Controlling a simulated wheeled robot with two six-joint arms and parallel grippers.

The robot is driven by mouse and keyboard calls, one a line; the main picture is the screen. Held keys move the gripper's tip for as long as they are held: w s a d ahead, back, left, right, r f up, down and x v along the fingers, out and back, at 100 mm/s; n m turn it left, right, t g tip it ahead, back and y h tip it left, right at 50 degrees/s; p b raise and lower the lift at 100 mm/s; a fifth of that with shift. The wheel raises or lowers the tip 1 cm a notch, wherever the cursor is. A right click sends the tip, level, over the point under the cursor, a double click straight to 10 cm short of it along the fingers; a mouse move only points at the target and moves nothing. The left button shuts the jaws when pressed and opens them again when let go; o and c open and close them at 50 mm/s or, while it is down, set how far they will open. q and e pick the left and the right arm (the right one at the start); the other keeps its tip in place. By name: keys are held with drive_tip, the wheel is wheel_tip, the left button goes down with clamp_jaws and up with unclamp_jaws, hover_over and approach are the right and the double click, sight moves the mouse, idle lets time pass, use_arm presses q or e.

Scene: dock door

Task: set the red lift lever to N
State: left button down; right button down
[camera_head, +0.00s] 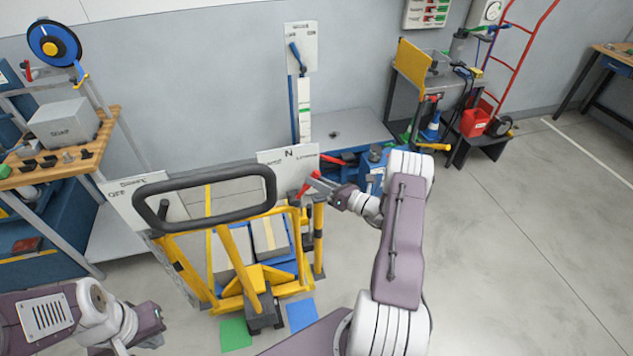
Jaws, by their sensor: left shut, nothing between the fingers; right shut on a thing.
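The red lift lever (303,187) is on the right side of the yellow pallet truck (318,240), in front of a white plate (287,165) marked N at its top middle. Smaller words on the plate's left and right are too small to read. The lever leans up and to the right, with its upper end right of the N. My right gripper (322,186) is shut on the lever near its upper end; its fingers partly hide it. My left gripper (156,320) is shut and empty at the lower left, apart from the truck.
The truck's black loop handle (205,218) stands in front of boxes. A second white plate (145,203) is at its left. A wooden-topped bench (60,165) is on the left, a blue bench (340,130) behind. Floor (530,250) at right is clear.

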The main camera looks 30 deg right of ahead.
sight(308, 188)
drive_tip(key=shift+r, duration=0.1)
drive_tip(key=shift+w+a+r+n+g+h+p, duration=0.2)
drive_tip(key=shift+a+r+n+g+h+p, duration=0.4)
drive_tip(key=shift+p, duration=0.65)
drive_tip(key=shift+w+a+r+n+p, duration=0.15)
drive_tip(key=shift+a+r+n+p, duration=0.25)
drive_tip(key=shift+a+n+p, duration=0.3)
drive_tip(key=shift+w+a+r+n+g+h, duration=0.1)
drive_tip(key=shift+w+a+n+g+h, duration=0.1)
drive_tip(key=shift+a+n+g+h, duration=0.5)
drive_tip(key=shift+w+a+r+n+g+h, duration=0.1)
drive_tip(key=shift+w+a+n+g+h, duration=0.15)
drive_tip(key=shift+a, duration=0.7)
drive_tip(key=shift+s, duration=0.1)
drive_tip(key=c, duration=1.2)
unclamp_jaws()
